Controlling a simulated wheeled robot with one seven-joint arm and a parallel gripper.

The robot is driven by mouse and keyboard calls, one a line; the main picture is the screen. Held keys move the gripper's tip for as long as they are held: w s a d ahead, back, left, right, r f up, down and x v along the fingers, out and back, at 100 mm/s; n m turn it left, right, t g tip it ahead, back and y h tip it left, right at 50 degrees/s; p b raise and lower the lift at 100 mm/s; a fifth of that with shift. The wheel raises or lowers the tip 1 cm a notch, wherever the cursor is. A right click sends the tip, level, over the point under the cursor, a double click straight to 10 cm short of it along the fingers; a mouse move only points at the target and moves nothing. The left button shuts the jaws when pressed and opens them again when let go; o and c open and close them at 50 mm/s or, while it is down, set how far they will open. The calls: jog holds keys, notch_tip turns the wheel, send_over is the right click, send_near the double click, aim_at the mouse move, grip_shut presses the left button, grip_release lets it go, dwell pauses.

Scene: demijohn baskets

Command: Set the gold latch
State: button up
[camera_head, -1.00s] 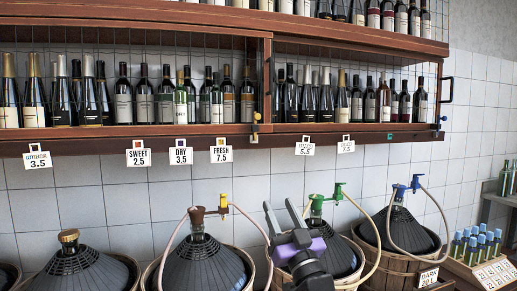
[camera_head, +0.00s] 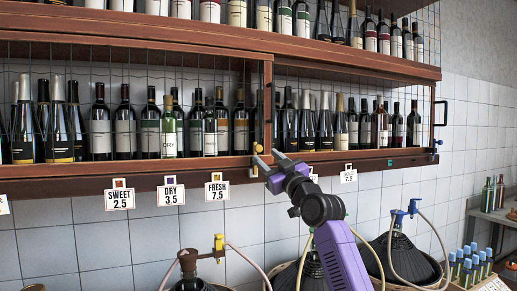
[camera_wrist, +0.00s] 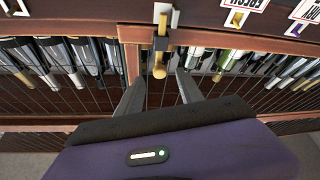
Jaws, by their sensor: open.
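The gold latch (camera_head: 258,148) is a small gold piece on the wooden upright at the lower edge of the bottle cabinet. In the wrist view it is a gold bar with a round knob (camera_wrist: 159,71), lying in line with the gap between my fingers. My gripper (camera_head: 267,157) is open and empty, just in front of the latch. In the wrist view its fingertips (camera_wrist: 160,78) sit on either side of the knob. I cannot tell whether either finger touches it.
The cabinet's lower rail (camera_head: 100,184) carries hanging price tags (camera_head: 170,195). Bottles stand behind wire mesh on both sides of the latch. A blue latch (camera_head: 437,146) and a black handle (camera_head: 440,113) are at the right end. Demijohns in baskets (camera_head: 400,256) stand below.

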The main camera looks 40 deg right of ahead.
aim_at(260, 150)
jog(key=shift+p+x, duration=1)
jog(key=shift+x, duration=2.15)
jog(key=shift+r, duration=0.15)
grip_shut()
